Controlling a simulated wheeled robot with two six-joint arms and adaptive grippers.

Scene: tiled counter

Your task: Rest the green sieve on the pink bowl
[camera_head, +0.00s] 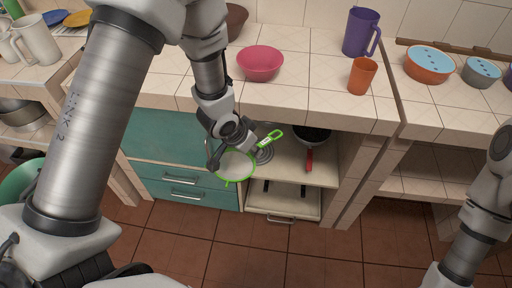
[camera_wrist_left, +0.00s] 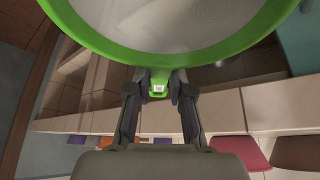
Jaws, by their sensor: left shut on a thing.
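The green sieve (camera_head: 236,166), with a bright green rim and pale mesh, hangs in front of the open shelf below the counter edge. Its green handle (camera_head: 269,139) points up and right. My left gripper (camera_head: 232,148) is shut on the sieve. In the left wrist view the left gripper (camera_wrist_left: 158,88) grips a green part by the rim, and the sieve (camera_wrist_left: 225,48) fills the top. The pink bowl (camera_head: 260,64) stands upright on the counter, above and beyond the sieve, apart from it. My right gripper is out of view.
On the counter, a brown bowl (camera_head: 236,20) stands behind my left arm, and a purple jug (camera_head: 361,32) and orange cup (camera_head: 362,76) stand right of the pink bowl. A dark pan (camera_head: 312,135) with a red handle sits on the shelf. Counter around the pink bowl is clear.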

